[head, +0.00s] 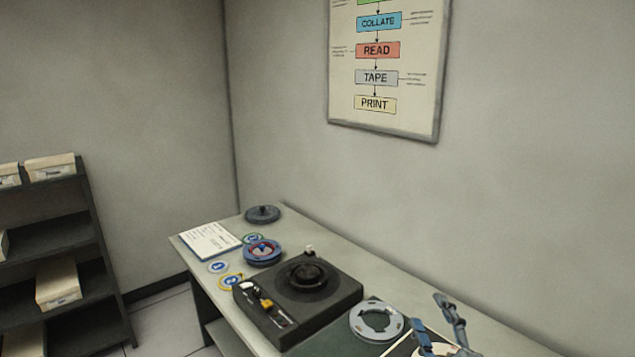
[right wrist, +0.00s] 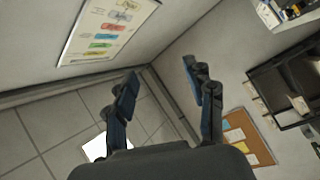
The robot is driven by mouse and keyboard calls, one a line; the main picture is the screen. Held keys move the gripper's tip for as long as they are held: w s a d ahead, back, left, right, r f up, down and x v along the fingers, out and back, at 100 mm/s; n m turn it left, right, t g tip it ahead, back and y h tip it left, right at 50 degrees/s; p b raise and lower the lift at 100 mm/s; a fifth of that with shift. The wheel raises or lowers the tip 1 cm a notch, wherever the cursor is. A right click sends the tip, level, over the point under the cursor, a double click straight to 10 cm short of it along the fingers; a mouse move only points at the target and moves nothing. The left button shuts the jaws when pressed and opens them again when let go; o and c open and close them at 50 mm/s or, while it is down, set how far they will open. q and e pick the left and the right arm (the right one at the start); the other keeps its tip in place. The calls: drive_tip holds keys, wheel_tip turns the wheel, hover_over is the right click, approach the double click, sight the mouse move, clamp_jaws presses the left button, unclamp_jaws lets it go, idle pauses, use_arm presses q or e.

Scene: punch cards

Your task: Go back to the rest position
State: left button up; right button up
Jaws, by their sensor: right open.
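My right gripper (head: 436,322) shows at the bottom right of the head view, over the right part of the desk. Its fingers are spread apart with nothing between them. In the right wrist view, the same gripper (right wrist: 163,90) is open and empty, with walls and floor beyond the fingers. It seems clear of the desk items, though its exact height above the desk is hard to tell. My left gripper is not in view.
The desk (head: 330,257) holds a black tape device (head: 300,290), a grey ring (head: 376,321), a blue reel (head: 262,252), a dark reel (head: 263,214), a paper sheet (head: 209,239) and several round labels. A shelf (head: 95,215) with boxes stands at left. A flowchart poster (head: 385,100) hangs above.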

drive_tip(key=s+d+f+m+g+h, duration=0.2)
drive_tip(key=s+f+m+g, duration=0.25)
drive_tip(key=f, duration=0.35)
drive_tip(key=s+d+f+m+g+h, duration=0.1)
drive_tip(key=s+f+m+g+h, duration=0.2)
drive_tip(key=s+f, duration=0.45)
drive_tip(key=s+a+f+m+g+y, duration=0.1)
drive_tip(key=s+f+m+g, duration=0.1)
drive_tip(key=s+f+g, duration=0.45)
drive_tip(key=s+a+f+m+g+y, duration=0.1)
drive_tip(key=s+a+f+m+g, duration=0.2)
drive_tip(key=s, duration=0.7)
drive_tip(key=s+f+b+x, duration=0.1)
drive_tip(key=s+b+x, duration=0.25)
drive_tip(key=x, duration=0.85)
drive_tip(key=s+b+x, duration=0.2)
drive_tip(key=b+x, duration=0.2)
drive_tip(key=x, duration=0.8)
drive_tip(key=s+d+f+b+x, duration=0.15)
drive_tip(key=b+x, duration=0.25)
drive_tip(key=x, duration=0.8)
drive_tip(key=s+d+f+b, duration=0.1)
drive_tip(key=s+f+b, duration=0.3)
drive_tip(key=s+f, duration=0.5)
drive_tip(key=s+d+f+g+b, duration=0.1)
drive_tip(key=s+f+b, duration=0.4)
drive_tip(key=f, duration=1.2)
drive_tip(key=s+n, duration=0.1)
drive_tip(key=s, duration=0.3)
drive_tip(key=shift+s, duration=0.2)
